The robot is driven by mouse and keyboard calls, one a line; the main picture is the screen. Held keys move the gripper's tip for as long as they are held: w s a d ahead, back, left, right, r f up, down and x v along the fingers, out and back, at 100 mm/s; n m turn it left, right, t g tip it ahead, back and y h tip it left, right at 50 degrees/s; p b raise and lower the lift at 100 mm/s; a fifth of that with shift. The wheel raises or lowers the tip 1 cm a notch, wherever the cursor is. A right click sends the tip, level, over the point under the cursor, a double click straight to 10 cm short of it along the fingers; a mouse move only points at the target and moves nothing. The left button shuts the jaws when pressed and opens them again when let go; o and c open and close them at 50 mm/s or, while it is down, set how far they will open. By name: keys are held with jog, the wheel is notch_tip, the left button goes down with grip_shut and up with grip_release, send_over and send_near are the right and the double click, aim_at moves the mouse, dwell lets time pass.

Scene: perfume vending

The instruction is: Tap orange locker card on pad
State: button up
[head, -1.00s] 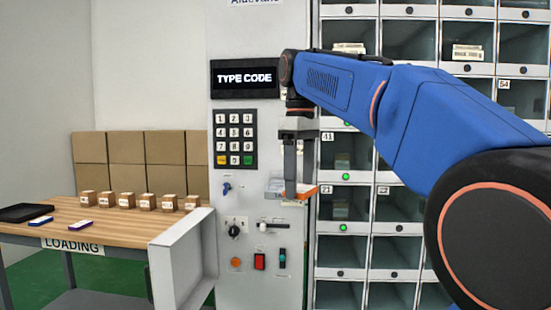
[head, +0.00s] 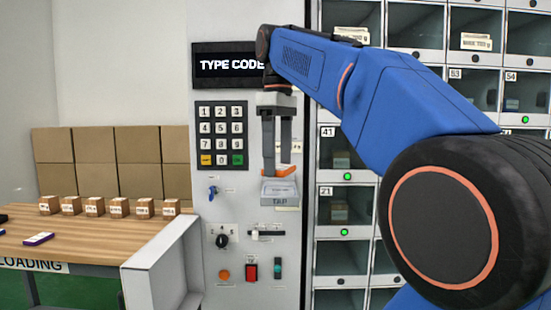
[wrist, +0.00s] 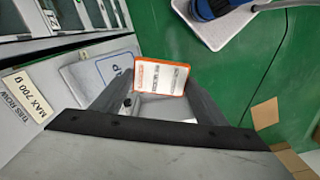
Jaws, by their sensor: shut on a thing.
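My gripper (head: 277,174) is shut on the orange locker card (head: 287,171). In the wrist view the card (wrist: 160,77), white with an orange border and printed lines, sits between the fingertips. The grey tap pad (head: 280,193) juts from the machine's front, below the keypad. In the head view the card shows just above the pad. In the wrist view the pad (wrist: 88,72) lies left of the card, its lettering partly hidden by a finger. I see no clear contact between card and pad.
The screen (head: 228,65) reads TYPE CODE, above a keypad (head: 221,135). Switches, buttons and a key sit lower on the panel. Lockers (head: 340,261) stand to the right. At left is a wooden table (head: 92,234) with small boxes, beside a grey chute (head: 160,270).

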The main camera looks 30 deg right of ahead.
jog(key=w+d, duration=0.1)
jog(key=w, duration=0.1)
jog(key=w+d+f, duration=0.1)
jog(key=w+d, duration=0.1)
jog(key=w, duration=0.1)
jog(key=w+d+f, duration=0.1)
jog(key=w+d, duration=0.1)
jog(key=shift+w+f, duration=0.25)
jog(key=shift+f, duration=1.45)
jog(key=shift+r, duration=2.05)
jog(key=shift+s+a, duration=0.95)
jog(key=shift+s, duration=0.45)
jog(key=shift+s+a, duration=0.9)
jog(key=shift+s, duration=0.5)
jog(key=shift+s+a, duration=0.95)
jog(key=shift+s, duration=0.45)
jog(key=shift+s, duration=0.1)
